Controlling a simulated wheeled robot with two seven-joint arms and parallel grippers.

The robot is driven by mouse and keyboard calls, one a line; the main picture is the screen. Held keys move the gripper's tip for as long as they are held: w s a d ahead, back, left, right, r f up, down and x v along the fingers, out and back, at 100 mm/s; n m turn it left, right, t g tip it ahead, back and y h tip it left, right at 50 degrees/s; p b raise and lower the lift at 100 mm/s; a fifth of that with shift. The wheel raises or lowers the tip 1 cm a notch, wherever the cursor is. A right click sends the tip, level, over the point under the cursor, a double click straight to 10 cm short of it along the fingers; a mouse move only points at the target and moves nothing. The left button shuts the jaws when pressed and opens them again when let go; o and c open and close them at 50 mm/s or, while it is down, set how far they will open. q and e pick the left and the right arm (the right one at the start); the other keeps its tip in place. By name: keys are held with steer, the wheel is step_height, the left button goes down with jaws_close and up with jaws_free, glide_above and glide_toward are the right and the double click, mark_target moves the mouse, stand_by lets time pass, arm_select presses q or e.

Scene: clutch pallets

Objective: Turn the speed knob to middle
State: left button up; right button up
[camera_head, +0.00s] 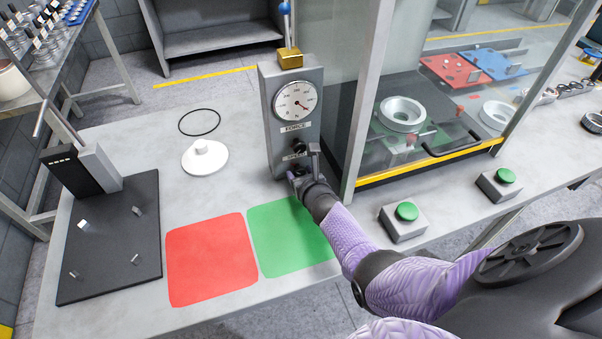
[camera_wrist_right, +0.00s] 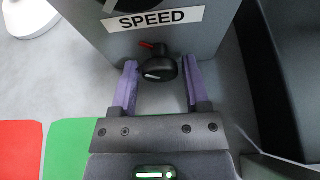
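The speed knob (camera_wrist_right: 158,68) is black, with a small red pointer to its upper left, and sits below the SPEED label (camera_wrist_right: 155,19) in the right wrist view. My right gripper (camera_wrist_right: 160,80) is open, with one purple finger on each side of the knob; gaps show between fingers and knob. In the head view, my right gripper (camera_head: 302,172) is at the lower front of the grey gauge column (camera_head: 268,100) and hides the speed knob. My left gripper is not in view.
A dial gauge (camera_head: 295,100) and another black knob (camera_head: 298,147) are above the SPEED label. Red (camera_head: 211,260) and green (camera_head: 285,238) squares lie in front. A glass-fronted enclosure (camera_head: 345,120) stands close on the right. Green buttons (camera_head: 405,212) are further right.

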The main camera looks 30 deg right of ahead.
steer(key=p+v, duration=0.6)
steer(key=v, duration=0.3)
steer(key=shift+s+a+r, duration=0.1)
steer(key=shift+s, duration=0.25)
